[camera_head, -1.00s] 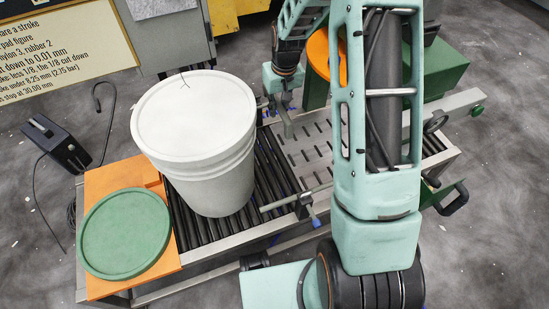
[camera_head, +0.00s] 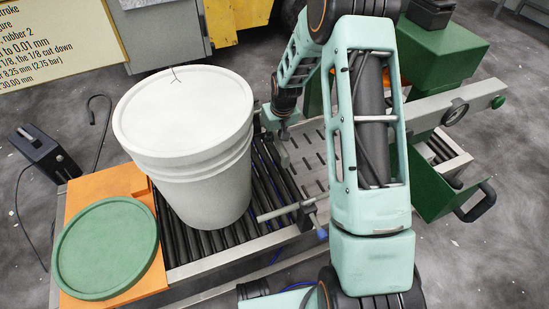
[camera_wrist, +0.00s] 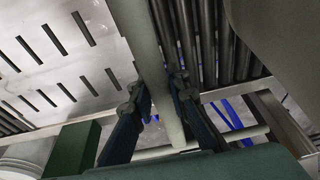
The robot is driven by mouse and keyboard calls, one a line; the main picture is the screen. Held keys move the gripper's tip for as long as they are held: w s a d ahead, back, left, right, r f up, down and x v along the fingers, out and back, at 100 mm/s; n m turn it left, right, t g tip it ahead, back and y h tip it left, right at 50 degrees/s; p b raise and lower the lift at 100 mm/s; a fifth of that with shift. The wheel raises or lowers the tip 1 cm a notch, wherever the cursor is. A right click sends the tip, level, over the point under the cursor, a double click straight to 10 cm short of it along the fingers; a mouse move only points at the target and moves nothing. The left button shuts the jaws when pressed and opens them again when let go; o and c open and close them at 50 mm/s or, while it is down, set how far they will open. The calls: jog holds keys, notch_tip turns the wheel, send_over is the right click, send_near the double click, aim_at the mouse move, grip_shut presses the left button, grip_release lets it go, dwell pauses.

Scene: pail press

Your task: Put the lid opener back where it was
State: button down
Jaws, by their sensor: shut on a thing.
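The lid opener appears as a long, plain grey bar (camera_wrist: 148,42) between my fingers in the wrist view. My gripper (camera_wrist: 160,98) is shut on it, one dark finger on each side. In the head view my gripper (camera_head: 275,122) is just right of the white pail, over the roller bed and slotted plate. A small grey piece (camera_head: 284,154) shows below it there; most of the tool is hidden. The white pail (camera_head: 200,190) stands upright on the rollers with its white lid (camera_head: 182,108) on top.
A green lid (camera_head: 105,248) lies on an orange board at the left. The slotted plate (camera_head: 312,150) has bare room.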

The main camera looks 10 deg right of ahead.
aim_at(278, 140)
notch_tip(278, 140, down, 7)
jog(key=shift+f+b, duration=0.2)
jog(key=shift+b, duration=0.7)
jog(key=shift+f, duration=0.15)
jog(key=c, duration=1.8)
grip_release()
jog(key=shift+c, duration=0.2)
jog(key=p+v, duration=0.3)
jog(key=v, duration=0.9)
jog(key=shift+w, duration=0.1)
